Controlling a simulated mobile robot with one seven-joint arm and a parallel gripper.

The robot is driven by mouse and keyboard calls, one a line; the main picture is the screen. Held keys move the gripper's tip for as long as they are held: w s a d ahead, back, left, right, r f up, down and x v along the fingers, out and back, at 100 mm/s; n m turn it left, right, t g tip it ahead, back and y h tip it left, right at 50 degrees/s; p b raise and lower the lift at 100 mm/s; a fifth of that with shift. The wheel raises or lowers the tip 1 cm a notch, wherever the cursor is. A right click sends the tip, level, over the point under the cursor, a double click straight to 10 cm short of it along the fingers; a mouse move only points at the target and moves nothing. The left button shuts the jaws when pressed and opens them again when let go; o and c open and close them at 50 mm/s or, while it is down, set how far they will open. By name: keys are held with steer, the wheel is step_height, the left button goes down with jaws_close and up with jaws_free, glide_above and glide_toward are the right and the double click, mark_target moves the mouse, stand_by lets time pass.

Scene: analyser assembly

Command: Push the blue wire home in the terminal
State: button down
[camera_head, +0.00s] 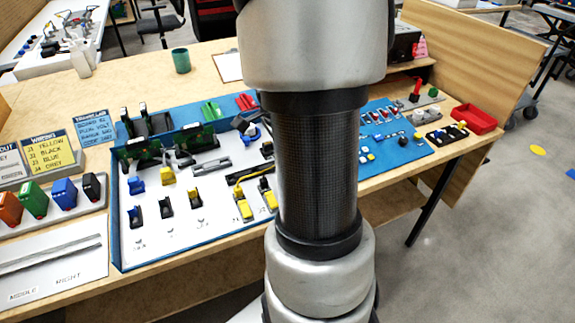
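My arm fills the middle of the head view and hides part of the work board. A dark grey shape at its left edge may be part of my gripper; its fingers cannot be made out. Just below that shape, a blue curved piece (251,136) shows on the board; I cannot tell whether it is the blue wire. A small blue block (136,186) sits at the board's left. Several black and yellow pieces stand on the white board (180,248). The blue wire's terminal and how deep the wire sits cannot be made out.
A yellow wiring card (51,152) lists J3 as blue. Orange, green, blue and black blocks stand in a rack (75,217) at left. Green circuit boards stand at the work board's back. A red tray (474,119) and blue mat (420,150) lie right. A green cup (181,61) stands behind.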

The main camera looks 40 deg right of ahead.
steer(key=c, duration=1.4)
jaws_free()
steer(key=shift+r+p, duration=2.9)
steer(key=shift+r, duration=0.6)
